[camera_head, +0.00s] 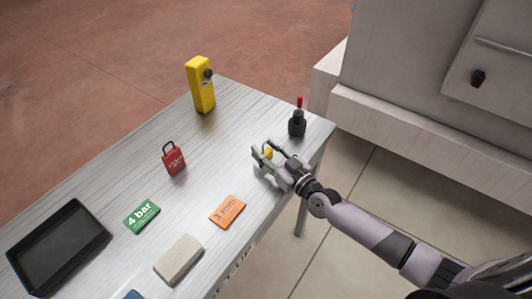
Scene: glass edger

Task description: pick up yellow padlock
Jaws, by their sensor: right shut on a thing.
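The yellow padlock (268,152) shows as a small yellow patch between the fingers of my right gripper (266,157), with most of it hidden by the gripper. My right gripper is shut on it, near the right end of the table. I cannot tell whether the padlock touches the table top. My left gripper is not in view.
The grey table (130,180) also holds a red padlock (174,159), a yellow device (200,85), a dark bottle with a red tip (297,122), a green "4 bar" card (142,216), an orange "3 mm" card (228,212), a beige block (179,260) and a black tray (58,247).

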